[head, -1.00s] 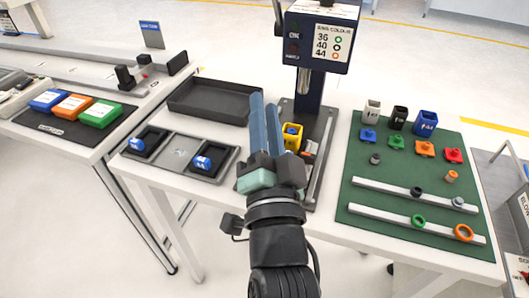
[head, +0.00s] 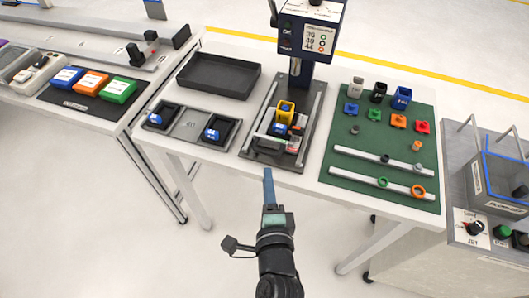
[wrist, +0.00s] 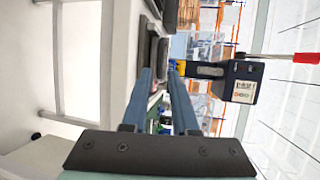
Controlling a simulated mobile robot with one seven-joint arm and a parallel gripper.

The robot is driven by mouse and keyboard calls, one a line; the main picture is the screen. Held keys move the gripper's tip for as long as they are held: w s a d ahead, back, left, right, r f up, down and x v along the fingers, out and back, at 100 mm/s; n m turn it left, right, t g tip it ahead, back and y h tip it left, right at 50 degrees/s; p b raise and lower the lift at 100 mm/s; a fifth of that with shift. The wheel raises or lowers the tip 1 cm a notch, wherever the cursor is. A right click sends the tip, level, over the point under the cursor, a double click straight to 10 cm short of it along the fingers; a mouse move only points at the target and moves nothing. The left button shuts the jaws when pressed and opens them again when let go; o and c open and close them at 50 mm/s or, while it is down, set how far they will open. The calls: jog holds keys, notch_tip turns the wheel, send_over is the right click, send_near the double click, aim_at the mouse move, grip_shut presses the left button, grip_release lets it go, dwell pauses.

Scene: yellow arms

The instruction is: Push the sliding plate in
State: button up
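The sliding plate (head: 261,150) appears to be the dark plate at the front of the press base, between light rails; its exact outline is hard to make out. A yellow block (head: 286,112) and a blue part (head: 281,129) stand on the press base. My gripper (head: 267,174) is in front of the table's front edge, below the plate in the head view, and its fingers point toward the press. In the wrist view, my two blue-grey fingers (wrist: 160,78) are apart with nothing between them, so the gripper is open. The plate is not clear in the wrist view.
The press head (head: 311,30) stands over the back of the base. A grey two-pocket tray (head: 187,126) is to the left, a black tray (head: 220,77) behind it. A green mat (head: 350,135) with parts lies to the right. The floor before the table is free.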

aim_at(264, 153)
jog(key=x, duration=0.8)
jog(key=shift+w, duration=0.2)
grip_shut()
dwell(1.2)
